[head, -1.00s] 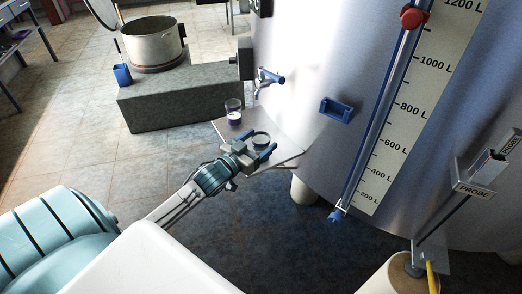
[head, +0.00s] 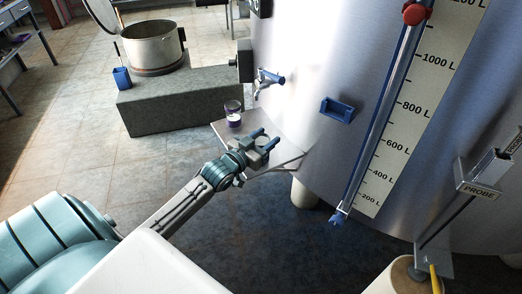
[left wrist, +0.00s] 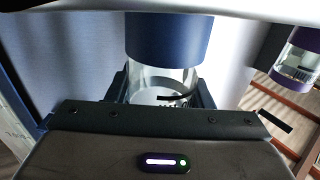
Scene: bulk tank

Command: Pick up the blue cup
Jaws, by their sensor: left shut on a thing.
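The blue cup is clear with a wide blue band; in the left wrist view (left wrist: 166,40) it sits between my left gripper's fingers. In the head view only a small part of this cup (head: 262,141) shows between the fingers. My left gripper (head: 264,138) is shut on it, over the small metal shelf (head: 222,126) at the tank's side. I cannot tell whether the cup touches the shelf. My right gripper is not in view.
A second clear cup with a purple band (head: 234,120) stands on the shelf, left of my gripper; it also shows in the left wrist view (left wrist: 292,60). The steel tank (head: 300,60) rises close behind, with a blue-handled tap (head: 268,78) above the shelf.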

